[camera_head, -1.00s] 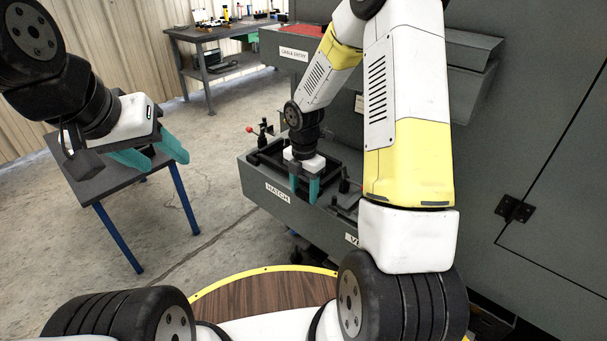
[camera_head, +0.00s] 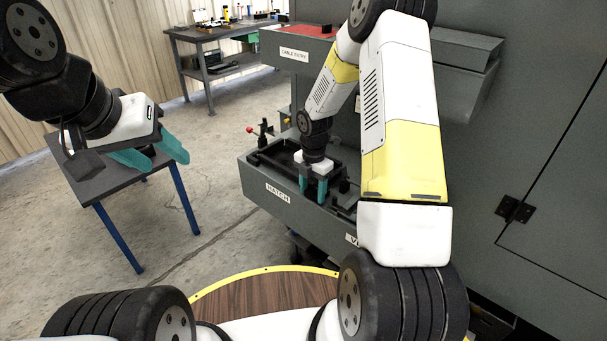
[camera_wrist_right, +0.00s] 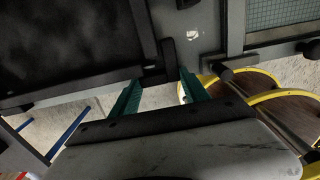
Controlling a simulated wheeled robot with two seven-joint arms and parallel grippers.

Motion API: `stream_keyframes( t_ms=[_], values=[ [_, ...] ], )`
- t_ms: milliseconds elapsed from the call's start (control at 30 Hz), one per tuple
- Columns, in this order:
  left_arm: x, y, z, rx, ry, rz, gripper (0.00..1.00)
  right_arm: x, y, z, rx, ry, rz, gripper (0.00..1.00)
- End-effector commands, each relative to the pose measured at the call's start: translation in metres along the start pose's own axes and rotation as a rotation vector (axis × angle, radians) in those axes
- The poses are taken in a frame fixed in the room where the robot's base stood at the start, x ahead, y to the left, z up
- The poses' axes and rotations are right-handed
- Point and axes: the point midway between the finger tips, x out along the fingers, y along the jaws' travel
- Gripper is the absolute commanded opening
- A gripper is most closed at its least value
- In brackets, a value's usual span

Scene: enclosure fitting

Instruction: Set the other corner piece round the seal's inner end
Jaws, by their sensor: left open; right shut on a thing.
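My right gripper (camera_head: 312,188) points down at the right part of the black hatch frame (camera_head: 262,160) on the grey ledge labelled HATCH. In the right wrist view its teal fingers (camera_wrist_right: 160,92) are shut on a small dark corner piece (camera_wrist_right: 157,76), which lies close against the dark frame edges. Whether the piece touches the frame or the seal cannot be told. The seal cannot be made out against the dark frame. My left gripper (camera_head: 160,158) is open and empty, above the small grey table at the left.
The blue-legged table (camera_head: 110,183) stands at the left. A red-topped CABLE ENTRY ledge (camera_head: 296,45) is behind the hatch, and a workbench (camera_head: 205,32) with small parts is at the back. The grey cabinet wall (camera_head: 530,130) fills the right. Floor between table and hatch is clear.

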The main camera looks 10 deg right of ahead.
Motion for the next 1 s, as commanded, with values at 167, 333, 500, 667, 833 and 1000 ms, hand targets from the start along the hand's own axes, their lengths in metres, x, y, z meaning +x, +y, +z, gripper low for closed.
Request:
stream_keyframes(
  t_ms=[167,333,500,667,833,1000],
  values=[
    [0.000,0.000,0.000,0.000,0.000,0.000,0.51,0.001,0.000,0.000,0.000,0.000,0.000,0.75],
    [0.000,0.000,0.000,0.000,0.000,0.000,0.51,0.001,0.000,0.000,0.000,0.000,0.000,0.75],
    [0.000,0.000,0.000,0.000,0.000,0.000,0.51,-0.002,0.000,0.000,0.001,-0.001,0.001,0.75],
    [0.000,0.000,0.000,0.000,0.000,0.000,0.51,-0.023,0.000,0.001,0.002,-0.003,0.003,0.75],
    [0.000,0.000,0.000,0.000,0.000,0.000,0.51,-0.061,0.001,0.001,0.002,-0.003,0.004,0.75],
    [0.000,0.000,0.000,0.000,0.000,0.000,0.51,-0.095,0.000,0.001,0.002,-0.003,0.003,0.75]
  ],
)
